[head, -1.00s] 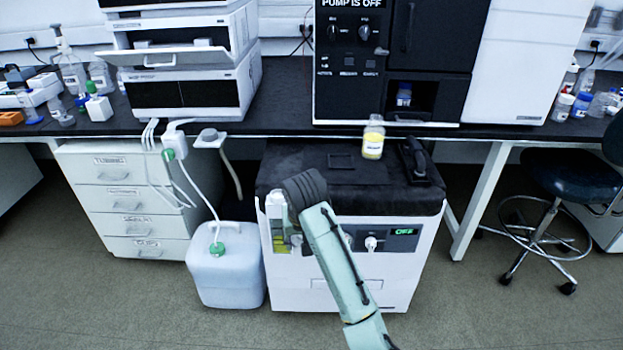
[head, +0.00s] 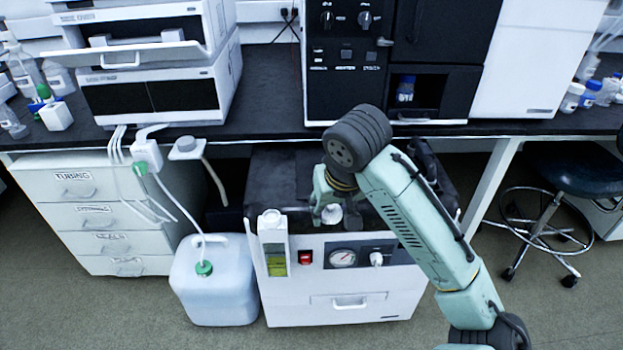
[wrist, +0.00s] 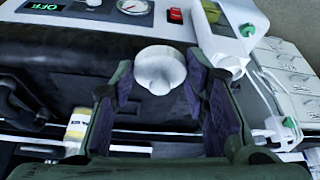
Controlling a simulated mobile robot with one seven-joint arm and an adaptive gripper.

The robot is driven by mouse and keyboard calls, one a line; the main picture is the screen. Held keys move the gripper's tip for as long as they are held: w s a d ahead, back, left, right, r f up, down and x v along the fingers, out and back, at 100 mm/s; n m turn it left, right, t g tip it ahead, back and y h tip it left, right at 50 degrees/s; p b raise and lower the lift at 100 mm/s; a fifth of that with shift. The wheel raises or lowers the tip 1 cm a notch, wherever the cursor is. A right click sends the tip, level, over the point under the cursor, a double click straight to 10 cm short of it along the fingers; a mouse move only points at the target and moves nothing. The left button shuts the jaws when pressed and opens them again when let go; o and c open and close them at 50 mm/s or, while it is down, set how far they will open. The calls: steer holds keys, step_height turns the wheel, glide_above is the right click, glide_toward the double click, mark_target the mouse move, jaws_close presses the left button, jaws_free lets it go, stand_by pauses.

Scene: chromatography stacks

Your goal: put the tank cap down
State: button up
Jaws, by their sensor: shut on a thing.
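The white, round, knobbed tank cap (wrist: 160,68) is between the two fingers of my gripper (wrist: 157,78) in the wrist view. It also shows in the head view (head: 331,213), above the front edge of the black top (head: 283,165) of the white cabinet unit. My gripper (head: 328,207) is shut on the cap and points down. Whether the cap touches the black top is unclear. A narrow white tank (head: 272,243) with a yellow-green window stands at the unit's front left, left of my gripper in the head view.
A white jerrycan (head: 213,282) with a green cap and tubes stands on the floor left of the unit. A yellow-labelled bottle (wrist: 77,130) is at the lower left in the wrist view. The bench (head: 270,100) overhangs behind. Bare black top lies left of my gripper in the head view.

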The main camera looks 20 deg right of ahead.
steer(key=w, duration=0.5)
steer(key=w+d+f+p, duration=0.1)
steer(key=w, duration=0.3)
steer(key=w+d, duration=0.1)
steer(key=w, duration=0.4)
steer(key=shift+w+d+f, duration=0.15)
steer(key=shift+w+d, duration=0.05)
steer(key=shift+w, duration=0.1)
steer(key=x, duration=0.1)
steer(key=p+x, duration=0.1)
steer(key=x, duration=0.1)
steer(key=shift+s, duration=0.2)
steer(key=shift+f, duration=0.45)
steer(key=shift+f, duration=0.1)
steer(key=shift+f, duration=0.4)
steer(key=shift+f, duration=0.1)
steer(key=o, duration=0.9)
steer(key=shift+o, duration=0.2)
